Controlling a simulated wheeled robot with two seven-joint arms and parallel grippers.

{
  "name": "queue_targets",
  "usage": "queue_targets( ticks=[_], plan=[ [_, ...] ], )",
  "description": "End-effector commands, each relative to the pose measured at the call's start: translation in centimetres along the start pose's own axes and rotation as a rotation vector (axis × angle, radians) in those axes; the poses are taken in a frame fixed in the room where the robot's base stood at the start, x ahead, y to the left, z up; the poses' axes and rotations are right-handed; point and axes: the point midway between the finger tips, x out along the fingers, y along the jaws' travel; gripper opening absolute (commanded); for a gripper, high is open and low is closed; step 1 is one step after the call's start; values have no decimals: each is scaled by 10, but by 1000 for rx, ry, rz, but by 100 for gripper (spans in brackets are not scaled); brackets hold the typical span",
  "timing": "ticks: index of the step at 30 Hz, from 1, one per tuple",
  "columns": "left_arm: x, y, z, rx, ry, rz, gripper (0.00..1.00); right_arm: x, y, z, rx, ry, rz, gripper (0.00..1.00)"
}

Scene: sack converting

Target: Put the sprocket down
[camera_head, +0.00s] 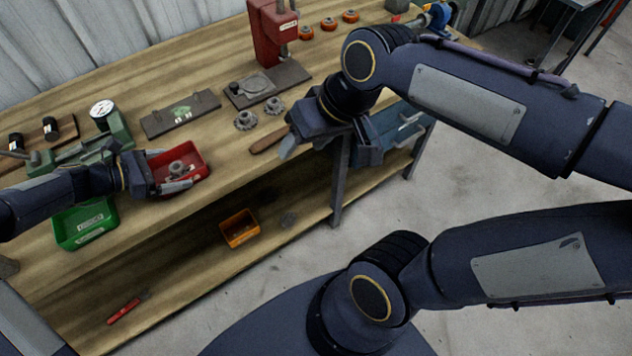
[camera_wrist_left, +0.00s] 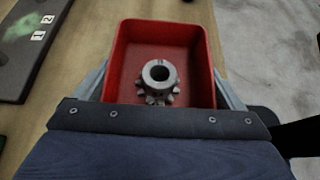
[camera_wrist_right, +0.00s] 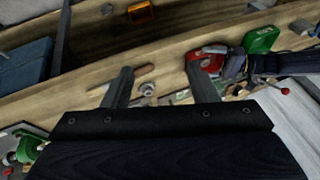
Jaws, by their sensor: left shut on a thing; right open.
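A grey toothed sprocket (camera_head: 177,168) lies in a red bin (camera_head: 201,160) near the bench's front edge. In the left wrist view the sprocket (camera_wrist_left: 158,82) sits bore-up on the floor of the red bin (camera_wrist_left: 125,52). My left gripper (camera_head: 168,172) is shut across the red bin, one finger along each side wall; it does not touch the sprocket. I cannot tell whether the bin rests on the bench. Two more sprockets (camera_head: 246,120) (camera_head: 274,105) stand on the bench. My right gripper (camera_head: 322,142) is open and empty near the bench's front edge.
A green bin (camera_head: 86,222) is at the front edge, left of the red bin. A wooden-handled tool (camera_head: 268,139) lies near my right gripper. A dark plate (camera_head: 180,114), a dial gauge (camera_head: 102,109) and a red press (camera_head: 271,35) stand behind. An orange bin (camera_head: 239,229) is on the lower shelf.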

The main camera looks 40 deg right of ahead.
Motion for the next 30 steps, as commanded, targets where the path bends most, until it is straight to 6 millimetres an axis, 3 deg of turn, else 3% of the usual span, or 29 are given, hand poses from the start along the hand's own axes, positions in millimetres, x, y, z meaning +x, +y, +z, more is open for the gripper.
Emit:
queue_targets(
  ticks=[3,9,23,24,25,30],
  plan=[
    [0,0,0,1,0,-1,78,2,8,37,25,63,-24,53],
    [0,0,0,1,0,-1,78,12,11,71,46,122,-50,53],
    [0,0,0,1,0,0,78,16,11,78,49,135,-55,53],
    [0,0,0,1,0,0,93,16,11,78,49,135,-55,53],
    [0,0,0,1,0,0,97,16,11,78,49,135,-55,53],
    [0,0,0,1,0,0,100,16,11,78,49,135,-55,53]
  ],
)
